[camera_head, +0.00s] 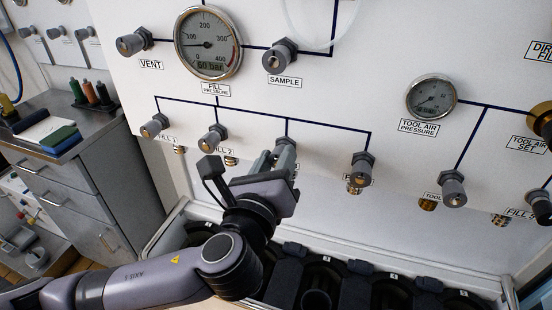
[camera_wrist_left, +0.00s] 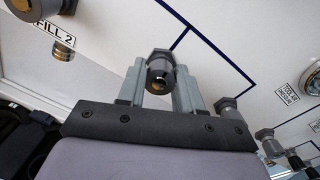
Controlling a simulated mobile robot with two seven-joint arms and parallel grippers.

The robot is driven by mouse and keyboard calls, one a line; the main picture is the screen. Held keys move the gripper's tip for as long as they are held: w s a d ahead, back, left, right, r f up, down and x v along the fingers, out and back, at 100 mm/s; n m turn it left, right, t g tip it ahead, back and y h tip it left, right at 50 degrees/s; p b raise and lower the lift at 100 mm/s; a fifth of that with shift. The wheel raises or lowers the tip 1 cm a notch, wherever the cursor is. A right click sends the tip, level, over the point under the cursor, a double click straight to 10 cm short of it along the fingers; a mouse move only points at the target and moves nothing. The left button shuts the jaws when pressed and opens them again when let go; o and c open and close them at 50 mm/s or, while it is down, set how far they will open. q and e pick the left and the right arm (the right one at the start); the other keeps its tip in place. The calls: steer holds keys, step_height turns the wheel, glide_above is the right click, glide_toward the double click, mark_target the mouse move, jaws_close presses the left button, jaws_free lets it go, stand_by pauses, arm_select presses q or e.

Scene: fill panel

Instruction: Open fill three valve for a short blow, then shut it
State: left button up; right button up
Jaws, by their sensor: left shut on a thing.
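The fill three valve (camera_head: 286,146) is a grey knob on the white panel, third in the lower row, on a dark blue line. Its label is mostly hidden behind my gripper. My left gripper (camera_head: 278,158) is shut on this knob, one finger on each side. In the left wrist view the fill three valve (camera_wrist_left: 160,68) shows between the two grey fingers, with a brass-coloured round opening facing the camera. The fill pressure gauge (camera_head: 208,43) shows 60 bar on its small display. My right gripper is not in view.
The fill 2 valve (camera_head: 213,138) is just left of my gripper, and another fill valve (camera_head: 362,166) is to its right. The sample valve (camera_head: 280,56) is above. Below the panel is a trough (camera_head: 165,232) with dark round holders. A side bench (camera_head: 75,140) stands at left.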

arm_select(q)
steer(key=n+p, duration=0.1)
steer(key=n, duration=0.3)
steer(key=shift+a, duration=0.1)
steer(key=n, duration=0.4)
steer(key=shift+p, duration=0.35)
steer(key=n, duration=0.4)
steer(key=shift+f+g+p, duration=0.1)
steer(key=shift+g+p, duration=0.2)
steer(key=shift+p, duration=0.05)
steer(key=shift+f+n+h+p, duration=0.1)
steer(key=shift+n+h+p, duration=0.25)
steer(key=shift+n, duration=1.65)
steer(key=o, duration=1)
steer(key=shift+o, duration=0.2)
steer(key=shift+a, duration=0.1)
